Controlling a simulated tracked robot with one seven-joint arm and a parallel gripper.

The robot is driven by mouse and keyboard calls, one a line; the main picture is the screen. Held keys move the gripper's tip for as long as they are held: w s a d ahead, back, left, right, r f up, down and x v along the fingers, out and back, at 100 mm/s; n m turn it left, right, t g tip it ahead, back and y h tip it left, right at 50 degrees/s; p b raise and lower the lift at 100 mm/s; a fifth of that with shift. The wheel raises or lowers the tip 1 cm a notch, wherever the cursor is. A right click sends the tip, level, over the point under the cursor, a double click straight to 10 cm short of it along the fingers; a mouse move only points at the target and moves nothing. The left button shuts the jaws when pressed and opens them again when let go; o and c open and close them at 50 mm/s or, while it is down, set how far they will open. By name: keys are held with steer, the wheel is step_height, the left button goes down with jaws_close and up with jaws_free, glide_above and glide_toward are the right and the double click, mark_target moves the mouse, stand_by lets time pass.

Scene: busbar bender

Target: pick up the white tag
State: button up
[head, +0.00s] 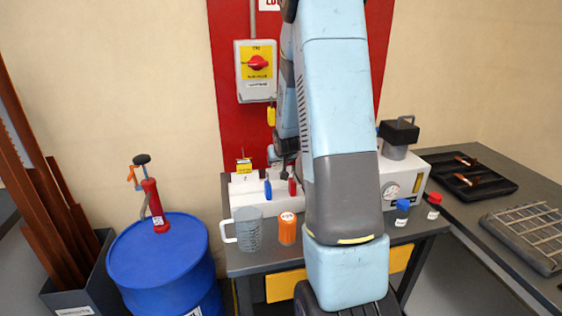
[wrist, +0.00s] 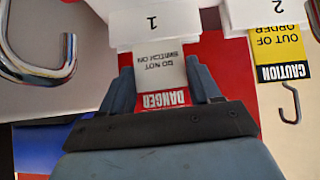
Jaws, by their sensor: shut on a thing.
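The white tag (wrist: 160,68) is between the two fingers of my gripper (wrist: 159,78) in the wrist view. It reads "DO NOT SWITCH ON" and has a red "DANGER" band. My gripper is shut on the tag. One edge of the tag meets a white block marked 1 (wrist: 150,25); I cannot tell whether it is still in the block. In the head view my gripper (head: 285,170) is small and partly hidden by my arm, over the white rack (head: 247,188). The tag cannot be made out there.
A yellow caution tag (wrist: 281,52) is close by at block 2 (wrist: 277,12). Blue (head: 268,189) and red (head: 292,187) items are at the rack front. A grey jug (head: 249,231) and orange container (head: 287,229) stand before it. A red-knobbed switch box (head: 256,70) is above.

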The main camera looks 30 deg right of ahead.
steer(key=shift+w+a+n+h, duration=0.1)
steer(key=shift+a+n+h, duration=0.3)
steer(key=shift+a+h, duration=0.25)
